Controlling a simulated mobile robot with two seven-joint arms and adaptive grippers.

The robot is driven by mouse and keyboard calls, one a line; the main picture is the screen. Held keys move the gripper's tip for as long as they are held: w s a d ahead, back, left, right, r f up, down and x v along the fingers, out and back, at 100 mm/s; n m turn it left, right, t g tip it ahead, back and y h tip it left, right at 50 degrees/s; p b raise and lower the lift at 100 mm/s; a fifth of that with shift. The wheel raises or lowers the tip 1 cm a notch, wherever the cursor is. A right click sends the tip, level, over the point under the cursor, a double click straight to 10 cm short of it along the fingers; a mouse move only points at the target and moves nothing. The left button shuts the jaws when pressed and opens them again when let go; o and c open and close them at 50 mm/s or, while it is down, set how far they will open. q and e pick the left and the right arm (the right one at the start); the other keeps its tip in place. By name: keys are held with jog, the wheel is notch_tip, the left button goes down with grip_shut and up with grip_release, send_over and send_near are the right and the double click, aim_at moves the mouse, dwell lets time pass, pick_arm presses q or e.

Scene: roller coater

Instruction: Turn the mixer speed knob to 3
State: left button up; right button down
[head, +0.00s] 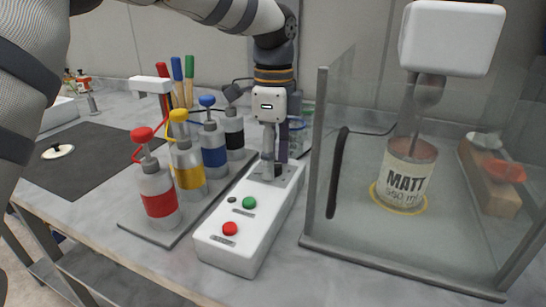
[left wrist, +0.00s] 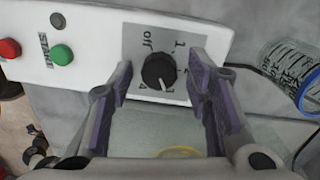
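The white control box (head: 250,222) stands on the table, with the black speed knob (left wrist: 158,71) on a grey dial plate (left wrist: 150,42) at its far end. My left gripper (head: 274,160) points down over the knob. In the left wrist view its purple-padded fingers (left wrist: 162,78) are apart, one either side of the knob, with gaps visible. My right gripper is out of view.
A green button (head: 249,203) and red button (head: 230,229) sit nearer on the box. Several pump bottles (head: 188,165) stand close on the left. A clear guard (head: 330,225) with a metal frame encloses the MATT can (head: 405,178) on the right.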

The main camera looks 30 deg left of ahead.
pick_arm(q)
notch_tip(320, 180, up, 12)
jog(key=shift+w, duration=0.15)
dwell(0.4)
